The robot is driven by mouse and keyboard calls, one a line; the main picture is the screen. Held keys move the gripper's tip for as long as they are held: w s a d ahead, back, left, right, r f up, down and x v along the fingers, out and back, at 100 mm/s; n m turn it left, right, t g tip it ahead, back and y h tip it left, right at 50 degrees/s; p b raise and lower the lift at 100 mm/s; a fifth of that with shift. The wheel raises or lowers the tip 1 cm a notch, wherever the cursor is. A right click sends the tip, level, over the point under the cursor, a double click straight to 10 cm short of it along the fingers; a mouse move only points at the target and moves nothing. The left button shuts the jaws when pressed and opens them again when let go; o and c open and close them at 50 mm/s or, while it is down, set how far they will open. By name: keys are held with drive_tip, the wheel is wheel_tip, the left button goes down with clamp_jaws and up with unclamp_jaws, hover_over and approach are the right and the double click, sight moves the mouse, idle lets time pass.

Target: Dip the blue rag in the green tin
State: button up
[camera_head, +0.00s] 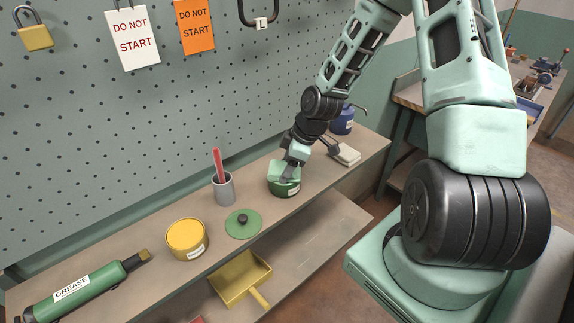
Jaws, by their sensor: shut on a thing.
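The green tin (286,190) stands open on the shelf below the pegboard, a white label on its side. A pale blue-green cloth (277,172), which I take for the blue rag, is at the tin's mouth and covers much of its opening. My gripper (287,174) reaches down over the tin and is shut on this rag. The fingertips are small in the view, and I cannot tell how deep the rag sits inside. A green lid with a dark knob (243,224) lies flat on the shelf, left of and nearer than the tin.
A grey cup with a red-handled tool (224,188) stands left of the tin. A yellow tin (187,239) and a green grease tube (82,292) are further left. A folded cream cloth (347,155) and a blue can (343,121) are to the right. A yellow dustpan (240,280) lies below.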

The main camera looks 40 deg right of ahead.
drive_tip(key=shift+s, duration=0.1)
wheel_tip(320, 180, up, 7)
drive_tip(key=p, duration=0.6)
drive_tip(key=shift+p, duration=0.3)
drive_tip(key=shift+f, duration=0.1)
idle(0.7)
